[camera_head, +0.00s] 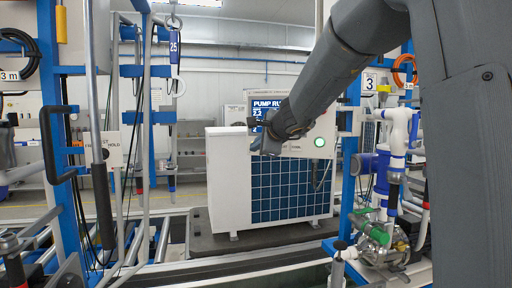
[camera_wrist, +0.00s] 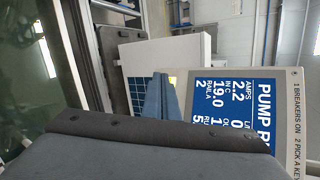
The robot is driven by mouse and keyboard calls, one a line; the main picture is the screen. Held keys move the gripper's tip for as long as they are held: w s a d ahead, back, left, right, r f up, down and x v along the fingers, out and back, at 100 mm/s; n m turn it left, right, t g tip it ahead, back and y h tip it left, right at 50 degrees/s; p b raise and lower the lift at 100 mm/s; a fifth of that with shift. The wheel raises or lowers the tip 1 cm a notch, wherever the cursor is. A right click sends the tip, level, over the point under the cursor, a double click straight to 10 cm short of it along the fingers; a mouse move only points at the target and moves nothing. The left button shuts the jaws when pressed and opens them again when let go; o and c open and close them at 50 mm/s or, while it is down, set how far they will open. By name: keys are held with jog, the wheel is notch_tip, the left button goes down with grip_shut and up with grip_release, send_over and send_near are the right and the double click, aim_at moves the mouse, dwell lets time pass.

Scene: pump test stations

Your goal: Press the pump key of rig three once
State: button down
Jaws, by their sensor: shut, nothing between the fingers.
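The control panel (camera_head: 303,146) stands at centre right with a blue screen headed "PUMP R…" (camera_head: 262,108) and a lit green round button (camera_head: 320,142). My arm covers much of its face. A "3" sign (camera_head: 370,82) hangs on the post to its right. My gripper (camera_head: 262,147) is shut and empty, in front of the panel's lower left part. In the wrist view the panel's screen (camera_wrist: 235,115) appears turned sideways, right of my gripper fingers (camera_wrist: 160,80). A small yellow patch (camera_wrist: 173,80) shows beside the fingertips, mostly hidden. I cannot tell whether the fingers touch the panel.
A white unit with a blue grille (camera_head: 290,190) stands on a dark platform behind my gripper. Pipework with a green-handled valve (camera_head: 372,233) stands at right, close to my arm.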

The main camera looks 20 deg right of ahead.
jog(key=shift+w, duration=0.1)
jog(key=shift+w+d, duration=0.2)
jog(key=shift+w, duration=0.1)
jog(key=shift+w+d, duration=0.25)
jog(key=shift+w, duration=0.15)
dwell(1.1)
dwell(0.3)
jog(key=shift+s+a+b, duration=0.4)
jog(key=shift+s, duration=0.35)
jog(key=shift+s+a+b, duration=0.15)
jog(key=shift+s+a, duration=0.3)
jog(key=shift+s, duration=0.3)
jog(key=shift+s+a+b, duration=0.15)
jog(key=shift+s+a, duration=0.25)
jog(key=shift+s, duration=0.3)
jog(key=shift+s+a+b, duration=0.15)
jog(key=shift+s+a, duration=0.3)
jog(key=shift+s, duration=0.3)
